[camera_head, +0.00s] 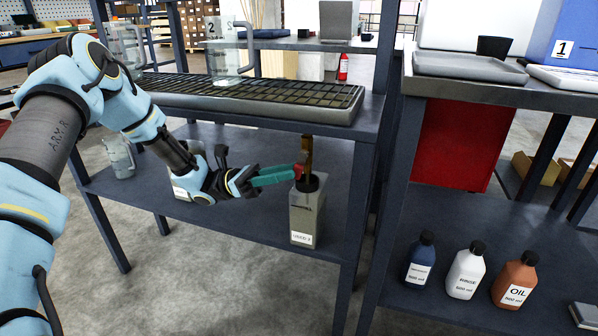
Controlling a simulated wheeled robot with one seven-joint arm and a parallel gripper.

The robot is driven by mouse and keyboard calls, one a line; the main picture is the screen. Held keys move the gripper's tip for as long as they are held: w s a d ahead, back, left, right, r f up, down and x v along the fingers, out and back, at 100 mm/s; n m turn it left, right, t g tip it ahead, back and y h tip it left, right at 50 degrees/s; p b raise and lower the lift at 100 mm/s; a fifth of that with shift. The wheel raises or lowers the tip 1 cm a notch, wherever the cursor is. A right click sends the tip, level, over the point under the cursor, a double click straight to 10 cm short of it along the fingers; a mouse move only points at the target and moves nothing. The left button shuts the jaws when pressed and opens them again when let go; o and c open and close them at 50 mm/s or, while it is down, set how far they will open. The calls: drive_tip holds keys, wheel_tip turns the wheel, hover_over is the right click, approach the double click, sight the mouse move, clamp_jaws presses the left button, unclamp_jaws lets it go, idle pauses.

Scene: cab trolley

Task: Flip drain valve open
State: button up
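A brass-coloured drain pipe (306,148) hangs below the front right of the grated tray (345,105). A small red part, which looks like the valve handle (300,171), shows at its lower end. A grey labelled container (305,222) with a dark neck stands on the lower shelf directly under the pipe. My gripper (292,173) reaches in from the left below the tray. Its teal fingers point right and their tips are at the red part. I cannot tell whether they touch or hold it, and the gap between them is not visible.
Clear jugs (232,55) stand on the grate, and another (119,158) on the lower shelf (260,240). A white container (187,182) is partly hidden behind my arm. On the right, blue, white and orange-brown bottles (515,282) stand on a neighbouring shelf. Trolley posts flank the space.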

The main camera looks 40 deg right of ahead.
sight(298, 179)
drive_tip(key=shift+x, duration=1.6)
clamp_jaws()
